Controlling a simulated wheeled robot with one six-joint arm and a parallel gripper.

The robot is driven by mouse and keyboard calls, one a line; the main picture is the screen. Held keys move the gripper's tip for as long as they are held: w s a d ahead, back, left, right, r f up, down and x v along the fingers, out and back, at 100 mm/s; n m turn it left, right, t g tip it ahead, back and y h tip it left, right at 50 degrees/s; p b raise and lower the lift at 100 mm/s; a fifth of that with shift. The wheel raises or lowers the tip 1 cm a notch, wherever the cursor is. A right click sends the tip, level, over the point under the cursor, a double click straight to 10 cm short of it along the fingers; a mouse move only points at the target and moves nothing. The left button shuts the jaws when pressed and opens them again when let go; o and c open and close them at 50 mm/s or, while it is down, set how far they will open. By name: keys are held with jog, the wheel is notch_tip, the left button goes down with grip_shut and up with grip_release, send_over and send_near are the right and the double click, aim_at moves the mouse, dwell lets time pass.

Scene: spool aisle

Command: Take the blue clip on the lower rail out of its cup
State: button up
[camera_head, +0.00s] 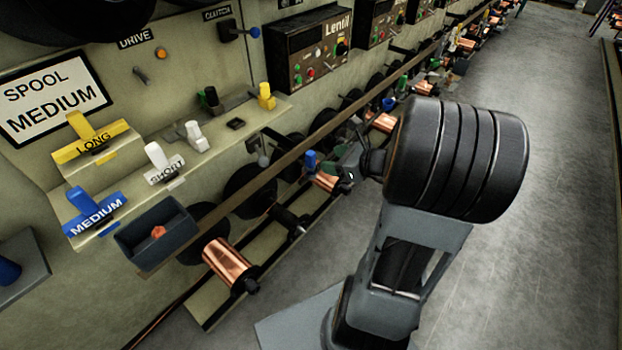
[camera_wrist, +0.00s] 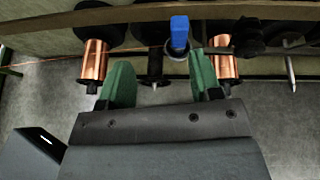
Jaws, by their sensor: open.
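The blue clip (camera_wrist: 180,32) stands upright in a small ring-like cup (camera_wrist: 177,53) at the lower rail, in the wrist view. In the head view the blue clip (camera_head: 311,160) shows just left of my gripper's end. My gripper (camera_wrist: 158,62) is open and empty, with its two green fingers spread apart. The clip lies beyond the fingertips, between them across the picture but closer to the right finger. I cannot tell whether the right finger touches the cup. The lower part of the clip is hidden in the cup.
Copper spools (camera_wrist: 93,62) and (camera_wrist: 222,65) sit on either side, with a dark spindle (camera_wrist: 154,67) between them. A brown rail (camera_head: 290,168) runs along the machine. A dark bin (camera_head: 157,235) and labelled clips stand left. The grey floor (camera_head: 565,200) at right is clear.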

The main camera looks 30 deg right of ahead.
aim_at(314, 156)
jog(key=shift+m+t+h, duration=0.3)
jog(key=shift+m+t, duration=0.2)
jog(key=shift+m, duration=0.4)
jog(key=w+f, duration=0.1)
jog(key=w, duration=0.1)
jog(key=w+f+b, duration=0.1)
jog(key=w, duration=0.1)
jog(key=w+a+f+b, duration=0.1)
jog(key=w+f, duration=0.1)
jog(key=shift+w, duration=0.15)
jog(key=shift+w+a+f, duration=0.2)
jog(key=shift+w+f, duration=0.05)
jog(key=shift+w, duration=0.35)
jog(key=b+x, duration=0.1)
jog(key=x, duration=0.3)
jog(key=shift+d+f+b, duration=0.15)
jog(key=shift+f+b, duration=0.15)
jog(key=shift+b, duration=0.1)
jog(key=shift+w+a+f, duration=0.15)
jog(key=shift+w+a, duration=0.05)
jog(key=shift+w, duration=0.2)
jog(key=c, duration=1)
jog(key=shift+c, duration=0.2)
